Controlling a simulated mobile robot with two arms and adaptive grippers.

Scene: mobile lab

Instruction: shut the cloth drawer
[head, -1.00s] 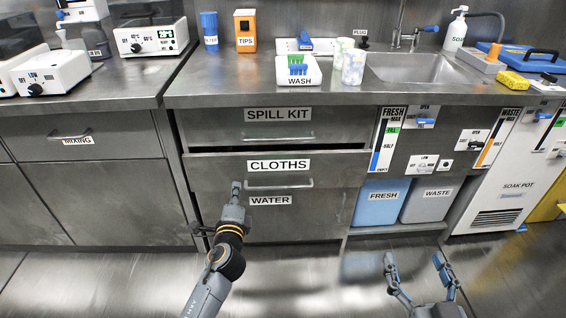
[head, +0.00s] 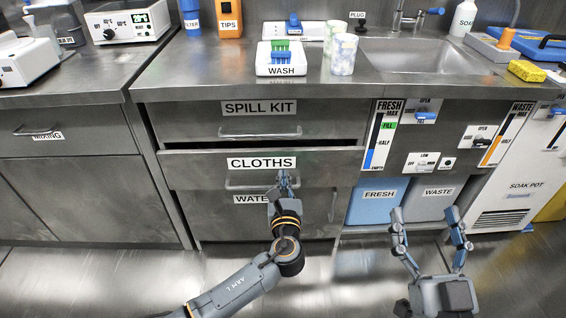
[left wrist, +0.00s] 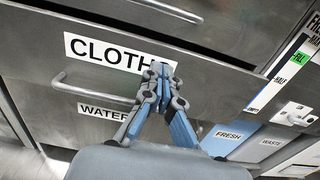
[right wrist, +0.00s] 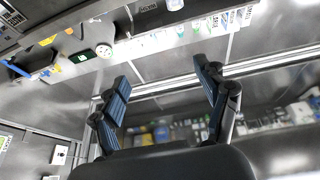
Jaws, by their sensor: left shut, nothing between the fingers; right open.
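The cloth drawer (head: 330,166), a grey metal front labelled CLOTHS with a bar handle (head: 245,187), sits slightly proud of the cabinet in the head view. A narrow dark gap shows above it. Its front (left wrist: 105,82) also fills the middle of the left wrist view. The fingers (left wrist: 160,72) hide part of the label and handle. My right gripper (head: 425,212) is open and empty, low before the bins.
The SPILL KIT drawer (head: 200,125) is above and the WATER drawer (head: 215,222) below. Blue FRESH (head: 372,212) and grey WASTE (head: 420,205) bins stand to the right. The counter edge (head: 230,92) overhangs the drawers. The floor in front is clear.

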